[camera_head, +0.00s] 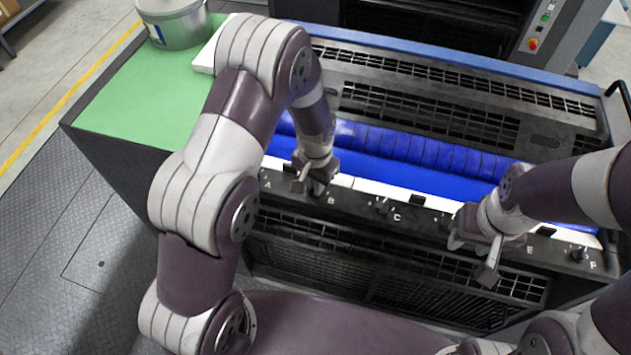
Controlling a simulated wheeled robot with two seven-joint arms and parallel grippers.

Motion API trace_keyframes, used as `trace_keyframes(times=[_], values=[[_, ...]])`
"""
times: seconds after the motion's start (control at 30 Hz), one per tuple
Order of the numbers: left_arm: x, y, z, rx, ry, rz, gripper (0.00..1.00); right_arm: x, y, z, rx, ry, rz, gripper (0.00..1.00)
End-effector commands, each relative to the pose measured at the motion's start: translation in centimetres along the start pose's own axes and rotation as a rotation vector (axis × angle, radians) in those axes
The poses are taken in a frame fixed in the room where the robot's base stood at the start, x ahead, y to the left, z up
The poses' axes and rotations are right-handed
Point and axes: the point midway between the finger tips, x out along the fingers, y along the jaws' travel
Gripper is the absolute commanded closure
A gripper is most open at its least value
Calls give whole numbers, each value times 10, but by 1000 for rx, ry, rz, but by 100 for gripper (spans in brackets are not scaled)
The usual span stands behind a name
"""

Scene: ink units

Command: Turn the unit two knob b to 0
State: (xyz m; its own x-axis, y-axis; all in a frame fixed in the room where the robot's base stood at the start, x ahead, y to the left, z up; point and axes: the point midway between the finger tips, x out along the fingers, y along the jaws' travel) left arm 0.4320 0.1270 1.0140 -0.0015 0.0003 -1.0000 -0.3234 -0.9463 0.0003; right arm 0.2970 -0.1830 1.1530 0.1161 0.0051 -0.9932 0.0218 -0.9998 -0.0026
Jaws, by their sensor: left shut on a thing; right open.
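The ink unit's front strip (355,209) carries a row of small dark knobs with letters A to F. My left gripper (313,184) points down at the strip just left of the letter B and is shut on knob b. The gripper mostly hides that knob, so its angle and any pointer cannot be read. Knob c (382,205) stands free to its right. My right gripper (470,257) is open and empty, in front of the strip between C and E. Whether it touches anything cannot be told.
A blue roller (400,175) lies behind the strip, with a grilled cover beyond. Knob f (580,253) is at the far right. A green top (135,105) with a metal can (178,25) is at the upper left. A vented panel (330,262) faces me below.

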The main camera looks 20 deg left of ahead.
Motion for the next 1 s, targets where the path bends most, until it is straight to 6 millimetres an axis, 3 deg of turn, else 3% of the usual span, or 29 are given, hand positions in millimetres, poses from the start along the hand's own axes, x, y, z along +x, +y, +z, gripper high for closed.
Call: trace_keyframes(times=[1.0], values=[[-1, 3, -2, -947, 0, 0, 100, 5, 0, 1, 0, 0, 0, 57]])
